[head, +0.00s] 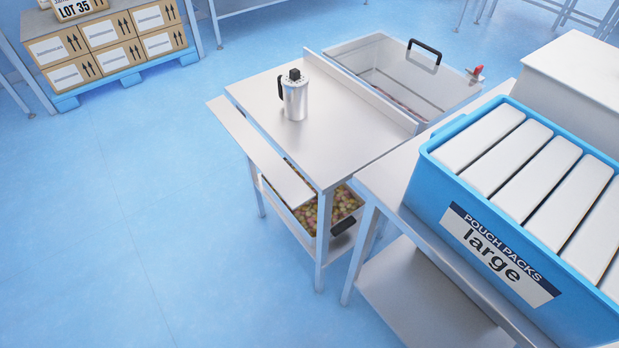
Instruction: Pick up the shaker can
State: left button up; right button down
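The shaker can (295,98) is a silvery metal cylinder with a black knob on its lid and a black handle on its left side. It stands upright on the steel table (345,135) in the middle of the head view, near the table's back left part. Nothing is touching it except the tabletop. Neither of my grippers shows in the head view.
A raised steel edge (360,90) runs along the table's right side, with a steel basin (365,52) beyond it. A blue crate (425,190) of white packs stands at the right. A bin of colourful pieces (340,212) sits below. Floor at left is clear.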

aim_at(295, 102)
jog(key=i+j, duration=0.7)
jog(key=j, duration=0.25)
